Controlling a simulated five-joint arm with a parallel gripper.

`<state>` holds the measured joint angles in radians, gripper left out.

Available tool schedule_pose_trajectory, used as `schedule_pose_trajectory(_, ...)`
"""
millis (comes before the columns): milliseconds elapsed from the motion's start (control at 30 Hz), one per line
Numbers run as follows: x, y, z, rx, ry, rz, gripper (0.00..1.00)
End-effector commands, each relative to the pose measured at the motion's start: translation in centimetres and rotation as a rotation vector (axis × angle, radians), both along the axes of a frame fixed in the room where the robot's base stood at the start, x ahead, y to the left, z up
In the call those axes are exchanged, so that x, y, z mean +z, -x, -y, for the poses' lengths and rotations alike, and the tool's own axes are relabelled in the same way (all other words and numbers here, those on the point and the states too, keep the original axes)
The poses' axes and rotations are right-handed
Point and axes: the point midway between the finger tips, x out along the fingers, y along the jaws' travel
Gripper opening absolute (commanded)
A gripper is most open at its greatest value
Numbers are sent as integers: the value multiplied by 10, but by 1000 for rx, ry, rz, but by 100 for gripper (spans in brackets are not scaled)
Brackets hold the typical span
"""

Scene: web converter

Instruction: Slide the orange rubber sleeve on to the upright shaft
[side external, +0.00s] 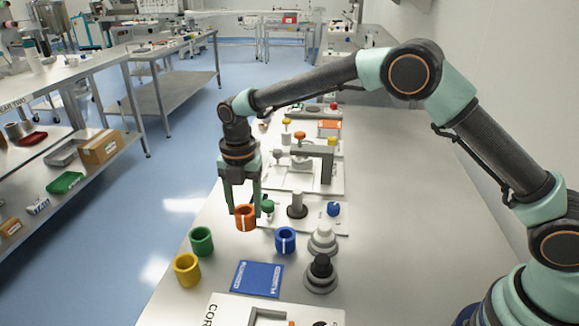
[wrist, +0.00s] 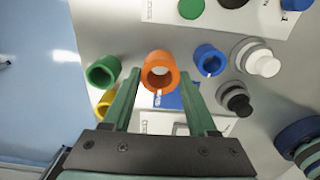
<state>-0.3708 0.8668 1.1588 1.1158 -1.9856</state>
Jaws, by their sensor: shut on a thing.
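The orange sleeve (side external: 245,218) is a short open tube. My gripper (side external: 244,207) points down and is shut on it, one green finger on each side. In the wrist view the sleeve (wrist: 160,71) sits between the two fingers, its round hole showing. The sleeve seems to be just above the bench, though any gap beneath it is hard to tell. A grey upright shaft (side external: 297,202) on a dark round base stands on a white board to the right of the sleeve, apart from it.
Green (side external: 201,241), yellow (side external: 187,269) and blue (side external: 285,240) sleeves stand nearby. A stepped grey-white part (side external: 323,241) and a black-topped one (side external: 320,273) stand at right. A green knob (side external: 267,207) and blue knob (side external: 334,209) flank the shaft. A blue card (side external: 257,278) lies in front.

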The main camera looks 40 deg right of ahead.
Motion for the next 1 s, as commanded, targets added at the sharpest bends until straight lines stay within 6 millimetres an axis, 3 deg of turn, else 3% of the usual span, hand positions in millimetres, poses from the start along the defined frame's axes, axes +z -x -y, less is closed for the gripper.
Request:
schedule_pose_trajectory(267,1,0,1,-1,0,0,11)
schedule_pose_trajectory(367,7,-4,11,-7,-1,2,11)
schedule_pose_trajectory(800,76,-13,131,-56,-1,2,11)
schedule_pose_trajectory(1000,88,-10,152,-61,0,0,11)
